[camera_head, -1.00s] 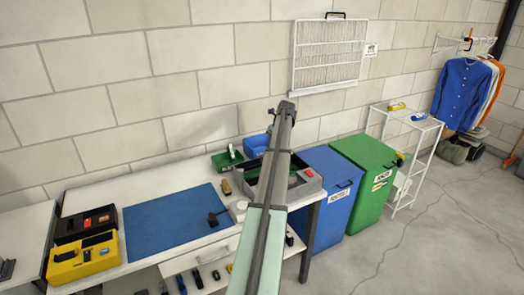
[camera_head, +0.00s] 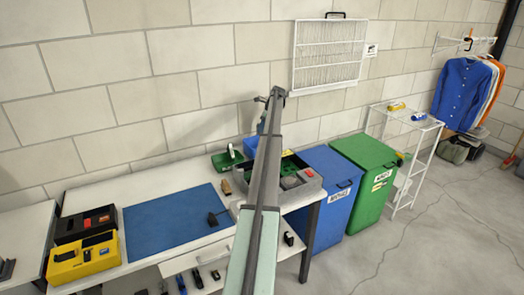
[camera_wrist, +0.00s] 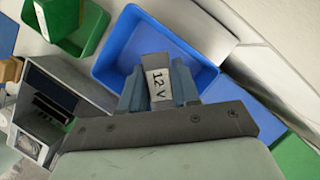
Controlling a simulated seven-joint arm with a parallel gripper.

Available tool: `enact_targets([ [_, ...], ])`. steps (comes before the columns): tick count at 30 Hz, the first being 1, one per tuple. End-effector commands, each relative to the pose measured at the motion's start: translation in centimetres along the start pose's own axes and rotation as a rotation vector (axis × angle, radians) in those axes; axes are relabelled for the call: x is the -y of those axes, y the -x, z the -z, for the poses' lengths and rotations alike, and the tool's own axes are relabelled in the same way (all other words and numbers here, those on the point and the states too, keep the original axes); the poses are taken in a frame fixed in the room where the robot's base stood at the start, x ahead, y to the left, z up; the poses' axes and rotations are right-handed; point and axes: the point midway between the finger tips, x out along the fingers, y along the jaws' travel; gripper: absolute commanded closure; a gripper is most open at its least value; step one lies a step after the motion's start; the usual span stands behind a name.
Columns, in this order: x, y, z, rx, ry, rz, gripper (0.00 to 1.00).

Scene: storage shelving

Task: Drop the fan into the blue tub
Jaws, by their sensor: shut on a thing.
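My gripper (camera_wrist: 158,88) is shut on the fan (camera_wrist: 157,68), which shows edge-on as a grey piece with a white "12 V" label. In the wrist view the fan and fingers overlap the blue tub (camera_wrist: 112,58), whose open inside faces the camera. The height above the tub is hard to tell. In the head view my gripper (camera_head: 275,94) is raised near the wall at the back of the workbench. The blue tub (camera_head: 250,146) is mostly hidden behind my arm there, and the fan is too small to make out.
A green tub (camera_head: 226,159) stands left of the blue tub. A grey compartment box (camera_head: 312,186) sits in front, partly behind my arm. A blue bin (camera_head: 328,212) and a green bin (camera_head: 367,195) stand right of the bench. A blue mat (camera_head: 170,222) lies left.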

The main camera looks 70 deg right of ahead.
Motion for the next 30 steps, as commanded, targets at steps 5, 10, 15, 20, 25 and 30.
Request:
enact_targets([
  [5,0.0,-1.6,0.7,0.000,-0.001,0.001,1.00],
  [10,0.0,-3.2,1.4,0.000,-0.002,0.000,1.00],
  [15,0.0,-4.1,1.7,0.000,-0.002,0.002,1.00],
  [20,0.0,-4.2,1.8,0.000,-0.001,0.002,1.00],
  [25,0.0,-4.2,1.8,0.000,-0.001,0.002,0.66],
  [30,0.0,-4.2,1.8,0.000,-0.002,0.002,0.49],
])
